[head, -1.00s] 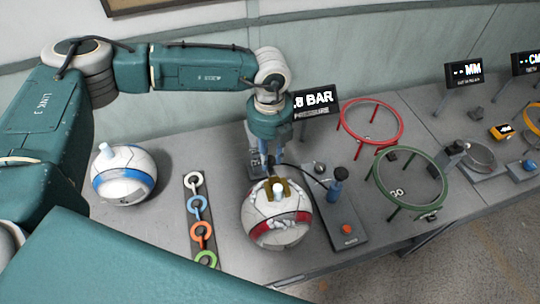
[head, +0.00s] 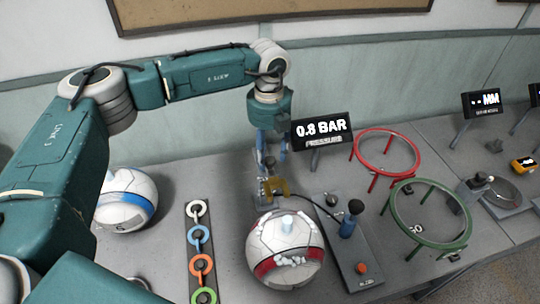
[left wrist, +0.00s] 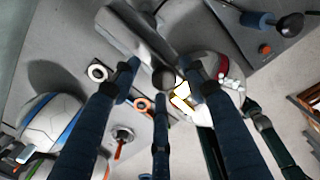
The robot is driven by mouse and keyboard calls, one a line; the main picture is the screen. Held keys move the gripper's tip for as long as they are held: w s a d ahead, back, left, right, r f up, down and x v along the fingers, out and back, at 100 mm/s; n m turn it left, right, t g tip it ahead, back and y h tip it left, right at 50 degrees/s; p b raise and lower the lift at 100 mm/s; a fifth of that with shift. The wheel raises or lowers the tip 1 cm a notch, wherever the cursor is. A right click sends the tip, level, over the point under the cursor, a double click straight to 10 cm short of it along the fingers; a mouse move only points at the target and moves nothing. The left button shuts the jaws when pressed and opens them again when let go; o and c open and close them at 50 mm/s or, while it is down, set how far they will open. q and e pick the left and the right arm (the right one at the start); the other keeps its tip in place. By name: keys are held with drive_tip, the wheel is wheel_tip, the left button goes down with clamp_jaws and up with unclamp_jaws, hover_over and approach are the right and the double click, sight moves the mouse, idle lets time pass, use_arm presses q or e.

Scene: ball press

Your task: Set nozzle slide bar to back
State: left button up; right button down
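The brass, fork-shaped end of the nozzle slide bar (head: 274,187) shows in the head view just behind the white ball with red patches (head: 284,255). The fork stands clear of the pale stub (head: 288,221) on the ball's top. My left gripper (head: 268,165) points down behind the fork, close to the bar. In the left wrist view, its dark blue fingers (left wrist: 163,82) are spread around the end of a grey bar (left wrist: 138,38), and a bright yellow piece shows beside them. Firm contact cannot be made out. My right gripper is not in view.
A pressure display (head: 322,129) reads 0.8 BAR. A blue-striped ball (head: 128,205) and a strip of coloured rings (head: 201,255) are left.

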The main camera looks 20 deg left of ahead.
sight(269, 157)
use_arm(q)
drive_tip(key=shift+f, duration=0.15)
wheel_tip(269, 157, up, 12)
idle(0.6)
idle(0.3)
